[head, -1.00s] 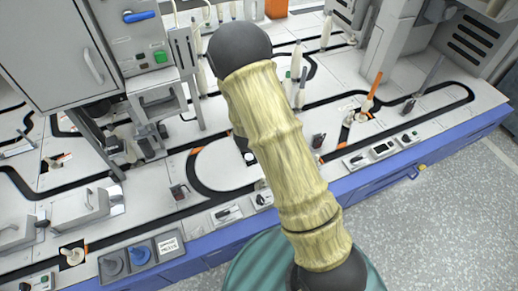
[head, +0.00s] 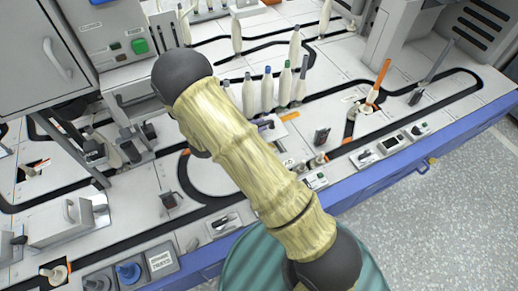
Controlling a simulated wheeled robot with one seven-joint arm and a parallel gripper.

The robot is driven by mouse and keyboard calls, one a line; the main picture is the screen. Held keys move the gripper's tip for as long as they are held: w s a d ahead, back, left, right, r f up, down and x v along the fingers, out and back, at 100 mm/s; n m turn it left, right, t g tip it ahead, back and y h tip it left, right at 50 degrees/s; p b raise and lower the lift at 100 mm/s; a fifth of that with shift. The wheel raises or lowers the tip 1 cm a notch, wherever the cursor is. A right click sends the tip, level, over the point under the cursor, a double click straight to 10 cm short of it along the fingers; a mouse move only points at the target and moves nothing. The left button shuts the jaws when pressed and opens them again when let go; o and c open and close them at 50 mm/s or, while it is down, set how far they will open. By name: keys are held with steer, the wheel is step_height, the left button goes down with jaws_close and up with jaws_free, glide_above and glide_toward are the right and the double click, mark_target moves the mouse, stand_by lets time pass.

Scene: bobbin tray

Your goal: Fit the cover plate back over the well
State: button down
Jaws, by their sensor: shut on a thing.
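My gripper is not visible; my own pale, ribbed arm link with dark ends crosses the middle and hides what lies behind it. I cannot make out the cover plate for certain. A grey block with a raised handle (head: 72,222) sits at the lower left of the worktop. I cannot tell which opening is the well. A small light plate (head: 290,117) and a dark piece show just right of my arm, partly hidden.
Several upright bobbins (head: 266,90) stand behind my arm. A tall orange-tipped bobbin (head: 378,82) stands at the right. A grey cabinet (head: 40,50) rises at the left. Small control boxes (head: 393,143) line the front, above the blue edge (head: 370,172). Grey floor lies at the right.

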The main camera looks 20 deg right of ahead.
step_height(320, 180, down, 6)
steer(key=b, duration=0.3)
steer(key=shift+b, duration=0.35)
steer(key=shift+f, duration=0.1)
step_height(320, 180, down, 4)
steer(key=shift+r+b, duration=0.1)
steer(key=shift+b, duration=1.15)
steer(key=c, duration=1.4)
jaws_free()
steer(key=shift+c, duration=0.2)
